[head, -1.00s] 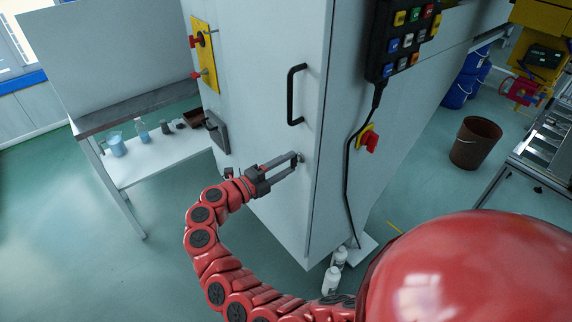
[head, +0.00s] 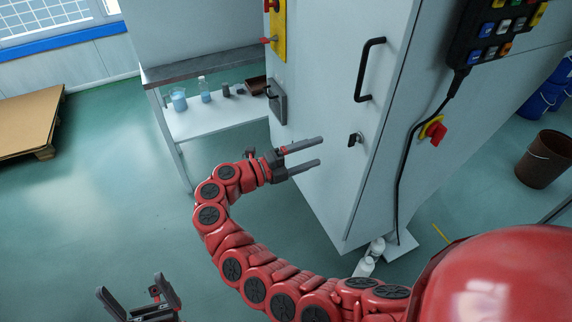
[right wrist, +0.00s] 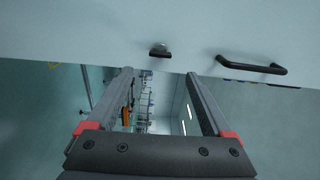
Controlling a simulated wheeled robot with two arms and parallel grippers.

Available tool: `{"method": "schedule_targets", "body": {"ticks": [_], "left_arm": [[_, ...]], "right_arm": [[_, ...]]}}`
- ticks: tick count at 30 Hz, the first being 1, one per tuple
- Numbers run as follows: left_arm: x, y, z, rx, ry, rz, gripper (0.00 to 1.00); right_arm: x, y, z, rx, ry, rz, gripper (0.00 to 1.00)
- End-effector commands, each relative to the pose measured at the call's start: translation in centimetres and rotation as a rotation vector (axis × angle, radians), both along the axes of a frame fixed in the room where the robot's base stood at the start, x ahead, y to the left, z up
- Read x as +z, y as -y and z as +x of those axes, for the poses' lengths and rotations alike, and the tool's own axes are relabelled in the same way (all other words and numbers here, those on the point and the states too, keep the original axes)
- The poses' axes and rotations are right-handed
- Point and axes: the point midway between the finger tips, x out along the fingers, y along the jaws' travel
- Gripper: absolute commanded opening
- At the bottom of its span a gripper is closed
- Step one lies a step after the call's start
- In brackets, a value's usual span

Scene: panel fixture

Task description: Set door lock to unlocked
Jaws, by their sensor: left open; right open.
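The door lock (head: 355,139) is a small metal cylinder with a dark tab on the pale cabinet door (head: 338,80), below the black door handle (head: 370,70). In the right wrist view the lock (right wrist: 160,49) is just beyond the fingertips, its dark tab lying roughly level. I cannot tell its locked state. My right gripper (head: 320,151) is open and empty, left of the lock and apart from it, fingers pointing at the door. My left gripper (head: 140,295) is open and empty at the bottom left, far from the door.
A red rotary switch (head: 437,132) and a hanging cable are on the cabinet's right side. White bottles (head: 368,262) stand at its foot. A side table (head: 215,118) with glassware is behind left. The floor at left is clear up to a cardboard-coloured platform (head: 28,120).

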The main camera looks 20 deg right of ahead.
Motion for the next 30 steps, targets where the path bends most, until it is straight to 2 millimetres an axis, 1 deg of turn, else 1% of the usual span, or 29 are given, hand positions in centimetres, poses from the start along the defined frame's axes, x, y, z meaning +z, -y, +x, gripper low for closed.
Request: {"method": "schedule_targets", "body": {"ticks": [1,3,6,7,12,19,30], "left_arm": [[-0.6,0.0,0.0,0.000,0.000,0.000,1.00],[-1.2,0.0,0.0,0.000,0.000,0.000,1.00],[-2.1,0.0,0.0,0.000,0.000,0.000,1.00],[-2.2,0.0,0.0,0.000,0.000,0.000,1.00],[-3.0,0.0,0.0,0.000,0.000,0.000,1.00],[-3.8,0.0,0.0,0.000,0.000,0.000,1.00],[-3.9,0.0,0.0,0.000,0.000,0.000,1.00]], "right_arm": [[-0.1,-1.3,0.1,0.006,0.001,-0.003,0.85],[-0.2,-3.0,-0.1,0.007,0.004,-0.004,0.85],[-0.2,-5.1,-0.2,0.006,0.007,-0.004,0.85],[-0.2,-5.4,-0.3,0.004,0.005,-0.005,0.85],[-0.6,-6.2,-0.5,-0.004,-0.006,-0.011,0.85],[-0.3,-7.4,-0.6,-0.001,-0.003,-0.005,0.85],[0.1,-7.7,-0.6,-0.001,0.001,-0.001,0.85]]}}
